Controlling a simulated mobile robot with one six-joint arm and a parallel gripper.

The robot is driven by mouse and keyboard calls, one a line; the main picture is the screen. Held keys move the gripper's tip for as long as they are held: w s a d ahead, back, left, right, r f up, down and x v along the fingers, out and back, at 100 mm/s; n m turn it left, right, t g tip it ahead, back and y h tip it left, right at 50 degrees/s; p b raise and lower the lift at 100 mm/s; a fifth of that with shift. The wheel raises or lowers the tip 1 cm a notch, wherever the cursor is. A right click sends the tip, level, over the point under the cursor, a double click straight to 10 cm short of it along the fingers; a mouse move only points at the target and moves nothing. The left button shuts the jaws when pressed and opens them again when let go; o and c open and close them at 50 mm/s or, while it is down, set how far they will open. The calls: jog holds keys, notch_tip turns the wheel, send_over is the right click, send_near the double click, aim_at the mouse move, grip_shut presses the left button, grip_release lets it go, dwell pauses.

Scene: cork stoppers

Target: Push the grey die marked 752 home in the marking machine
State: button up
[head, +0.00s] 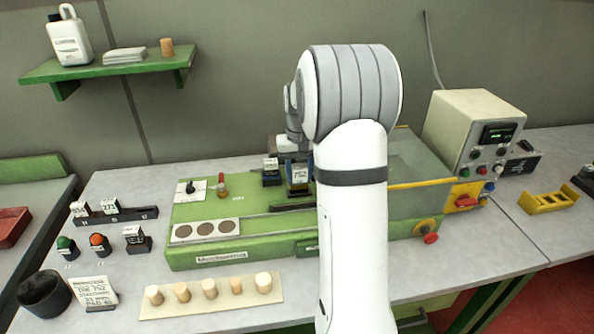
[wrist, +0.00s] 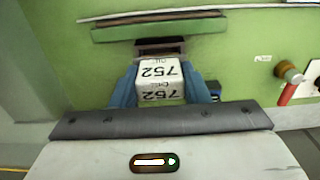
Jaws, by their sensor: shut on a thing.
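The die marked 752 (wrist: 160,82) is between the blue fingers of my gripper (wrist: 160,90) in the wrist view, its pale marked faces toward the camera. In the head view the die (head: 299,174) shows just left of my arm, over the green marking machine (head: 190,245). My gripper is shut on it. A dark slot-like opening (wrist: 166,43) in the machine lies right beyond the die in the wrist view. I cannot tell how far the die is inside it, as its far end is hidden. My arm hides the machine's middle in the head view.
A dark block (head: 271,178) stands left of the die. A red-handled lever (head: 222,186) rises from the machine, also at right in the wrist view (wrist: 289,82). A row of corks (head: 209,289), a control box (head: 475,130) and a dark rack (head: 115,216) stand around it.

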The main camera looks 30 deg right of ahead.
aim_at(299, 181)
jog(key=shift+f+b, duration=1)
jog(key=shift+f, duration=0.55)
dwell(1.1)
jog(key=o, duration=1.1)
jog(key=shift+r, duration=3.9)
jog(key=shift+s+a+r, duration=0.1)
jog(key=shift+s+a, duration=0.05)
jog(key=s+a+r+n+t, duration=0.1)
jog(key=s+a+r+n, duration=0.15)
jog(key=s+a, duration=0.8)
jog(key=s+a+f+t, duration=0.1)
jog(key=s+a+f, duration=0.1)
jog(key=s, duration=0.5)
jog(key=s+a+f, duration=0.2)
jog(key=s+a, duration=0.2)
jog(key=s, duration=0.4)
jog(key=shift+s+f+n+t, duration=0.15)
jog(key=shift+n+t, duration=0.2)
jog(key=shift+t, duration=0.05)
